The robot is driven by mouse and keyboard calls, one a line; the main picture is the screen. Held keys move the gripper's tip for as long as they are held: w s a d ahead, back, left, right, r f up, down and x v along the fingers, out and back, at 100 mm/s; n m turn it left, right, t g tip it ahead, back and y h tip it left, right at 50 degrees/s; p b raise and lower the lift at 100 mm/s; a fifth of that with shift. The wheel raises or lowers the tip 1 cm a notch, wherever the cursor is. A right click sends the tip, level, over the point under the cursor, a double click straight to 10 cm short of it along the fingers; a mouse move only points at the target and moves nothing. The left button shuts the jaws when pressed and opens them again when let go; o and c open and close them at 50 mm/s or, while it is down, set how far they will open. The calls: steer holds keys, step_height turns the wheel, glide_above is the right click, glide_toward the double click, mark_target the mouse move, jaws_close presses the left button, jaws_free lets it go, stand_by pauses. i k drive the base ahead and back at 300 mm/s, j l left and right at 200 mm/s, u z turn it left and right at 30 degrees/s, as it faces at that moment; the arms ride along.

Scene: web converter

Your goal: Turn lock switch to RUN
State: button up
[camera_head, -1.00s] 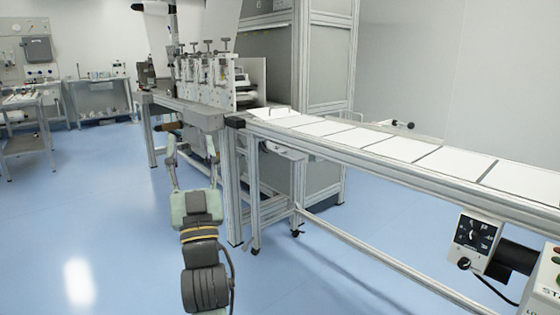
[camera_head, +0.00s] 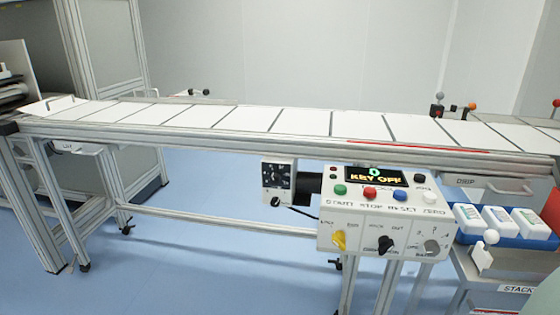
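A white control box (camera_head: 309,237) hangs on the front of the conveyor, right of the middle. Its yellow switch (camera_head: 339,240) sits at the lower left of the panel, below two small labels; the right one seems to read RUN. The exact angle of the yellow switch is too small to tell. The display (camera_head: 376,176) on top shows a green 0 and KEY OFF in yellow. My gripper is out of view. A blurred pale green shape at the lower right corner may be part of my arm.
Green, red, blue and white buttons line the box, with a black knob (camera_head: 385,244) and a grey knob (camera_head: 431,245) below. A dial box (camera_head: 278,182) hangs to the left. White containers stand in a blue tray (camera_head: 470,235) at the right. The floor in front is clear.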

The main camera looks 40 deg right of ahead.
mark_target(338, 237)
steer(key=z, duration=1.75)
